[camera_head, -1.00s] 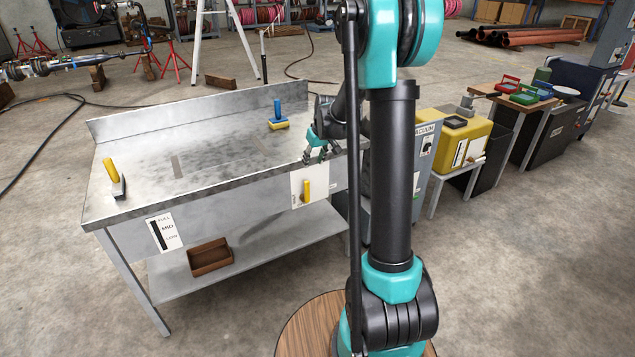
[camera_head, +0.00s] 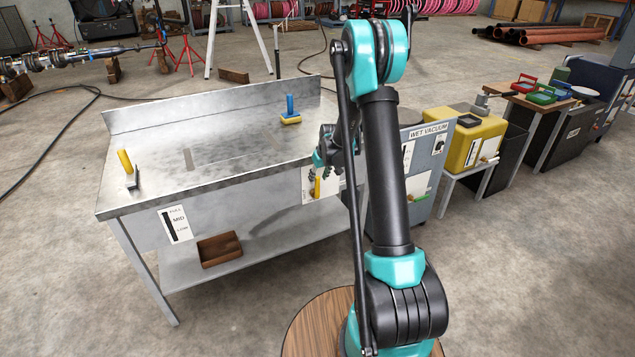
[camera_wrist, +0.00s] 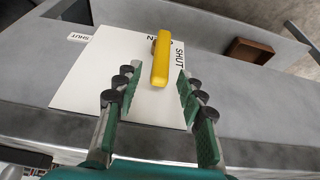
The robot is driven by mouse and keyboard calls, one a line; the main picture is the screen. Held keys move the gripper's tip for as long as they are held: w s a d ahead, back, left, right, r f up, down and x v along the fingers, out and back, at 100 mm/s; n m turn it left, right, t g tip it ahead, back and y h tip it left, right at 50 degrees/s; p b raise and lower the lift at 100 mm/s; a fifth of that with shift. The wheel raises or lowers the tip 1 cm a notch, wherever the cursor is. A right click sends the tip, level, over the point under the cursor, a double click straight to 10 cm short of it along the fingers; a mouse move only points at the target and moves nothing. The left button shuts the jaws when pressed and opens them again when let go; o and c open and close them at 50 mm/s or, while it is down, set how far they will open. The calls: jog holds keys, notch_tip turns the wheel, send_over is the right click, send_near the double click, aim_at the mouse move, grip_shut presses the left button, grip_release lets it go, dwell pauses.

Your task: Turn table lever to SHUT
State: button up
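The table lever is a yellow handle (camera_wrist: 160,58) on a white plate (camera_wrist: 80,85) fixed to the front of the metal table (camera_head: 240,215). In the wrist view the plate carries the word SHUT beside the handle and other lettering partly hidden behind it. My gripper (camera_wrist: 150,100) is open, with its green-padded fingers on either side of the handle's near end. I cannot tell whether a finger touches it. In the head view my gripper (camera_head: 320,175) is at the table's front edge, just above the yellow lever (camera_head: 317,187), and partly covers the plate.
A FULL/MID/LOW label (camera_head: 175,224) is on the table front. A brown bin (camera_head: 220,250) sits on the lower shelf. A grey wet vacuum cabinet (camera_head: 425,165) stands right of the table.

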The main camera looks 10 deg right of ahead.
jog(key=shift+x, duration=1.65)
jog(key=shift+c, duration=0.2)
grip_shut()
